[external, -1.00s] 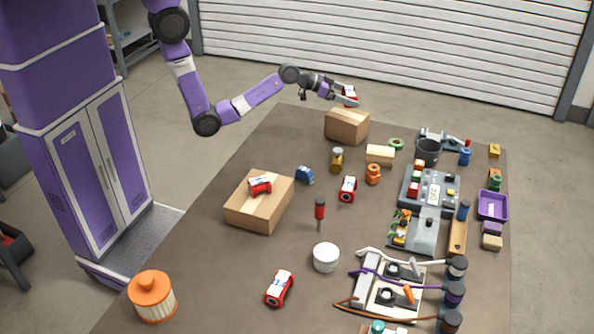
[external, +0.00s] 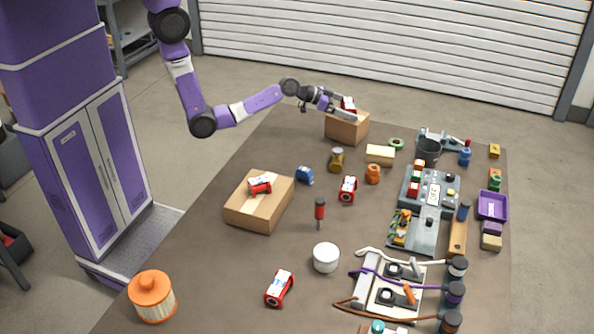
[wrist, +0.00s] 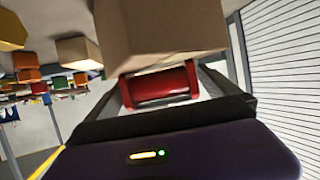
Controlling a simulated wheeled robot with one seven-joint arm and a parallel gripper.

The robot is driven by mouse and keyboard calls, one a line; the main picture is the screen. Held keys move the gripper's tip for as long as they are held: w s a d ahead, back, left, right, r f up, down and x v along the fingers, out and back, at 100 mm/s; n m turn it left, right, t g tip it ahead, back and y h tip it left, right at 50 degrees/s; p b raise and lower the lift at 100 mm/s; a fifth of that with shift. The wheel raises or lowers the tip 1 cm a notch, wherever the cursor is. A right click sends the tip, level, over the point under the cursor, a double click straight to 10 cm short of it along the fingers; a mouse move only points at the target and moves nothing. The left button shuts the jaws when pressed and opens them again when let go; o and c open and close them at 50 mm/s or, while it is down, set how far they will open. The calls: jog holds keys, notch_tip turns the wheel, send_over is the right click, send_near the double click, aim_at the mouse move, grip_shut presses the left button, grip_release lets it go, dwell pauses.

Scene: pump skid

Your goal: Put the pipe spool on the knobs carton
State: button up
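A red pipe spool with a white label (external: 348,103) is in my gripper (external: 346,110), just over the top of the brown carton at the back (external: 346,129). In the wrist view the red spool (wrist: 162,86) lies between the two fingers, with the carton (wrist: 160,30) close beyond it. I cannot tell whether the spool touches the carton top. A second carton (external: 252,214) stands at the front left with another red spool (external: 260,185) on top. I can read no label on either carton.
More red spools lie on the mat at the middle (external: 348,189) and front (external: 279,288). A cream block (external: 380,154), a brass-coloured part (external: 336,160) and a dark bucket (external: 427,151) stand near the back carton. Equipment and a purple tray (external: 493,206) fill the right.

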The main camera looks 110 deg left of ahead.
jog(key=b+v, duration=0.1)
jog(key=v, duration=1.1)
jog(key=shift+d, duration=0.2)
jog(key=s+d+f, duration=0.3)
jog(key=s+d, duration=0.2)
jog(key=d, duration=0.4)
jog(key=s+d+f, duration=0.4)
jog(key=d, duration=0.6)
jog(key=s+d+r+m+t+h, duration=0.1)
jog(key=s+d+r+m+h, duration=0.1)
jog(key=s+d, duration=0.3)
jog(key=s+d+r+m+t+h, duration=0.1)
jog(key=s+d+r, duration=0.4)
jog(key=s, duration=0.5)
jog(key=shift+d+m+h, duration=0.5)
jog(key=shift+m+h, duration=0.2)
jog(key=shift+h, duration=0.3)
